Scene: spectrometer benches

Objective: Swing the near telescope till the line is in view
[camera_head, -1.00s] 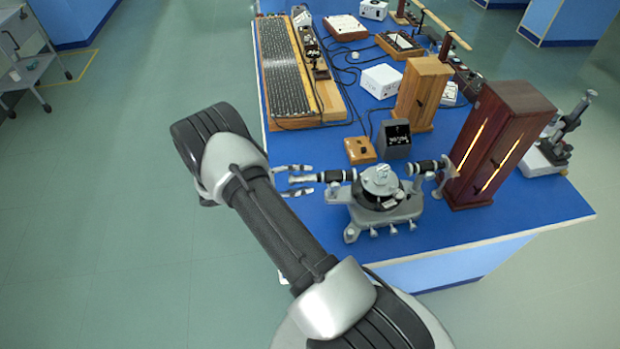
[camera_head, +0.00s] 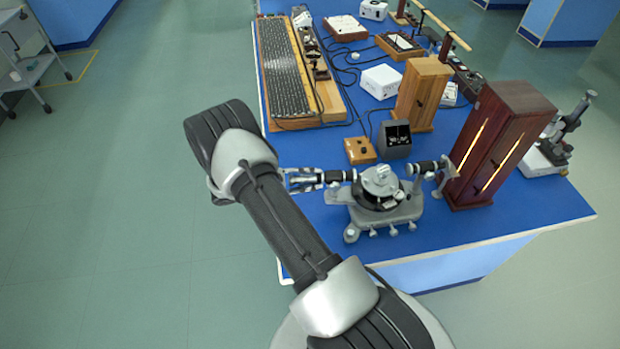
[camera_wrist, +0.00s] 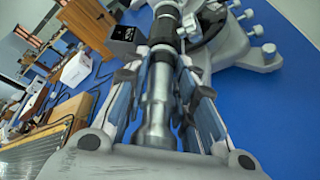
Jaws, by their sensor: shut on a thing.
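The spectrometer (camera_head: 380,190) stands near the front edge of the blue bench, with a round grey table on a footed base. Its near telescope (camera_head: 339,176) is a black and silver tube pointing left. My gripper (camera_head: 304,179) is shut on the telescope's eyepiece end. In the wrist view the telescope (camera_wrist: 157,100) lies lengthwise between the two fingers of my gripper (camera_wrist: 160,85). The opposite tube (camera_head: 424,167) points right at a dark red wooden lamp housing (camera_head: 497,146) with glowing slits. The view through the eyepiece is not shown.
A dark grey box with a display (camera_head: 395,139) and a small wooden box (camera_head: 360,150) stand just behind the spectrometer. A lighter wooden housing (camera_head: 422,94) and a white box (camera_head: 381,81) are farther back.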

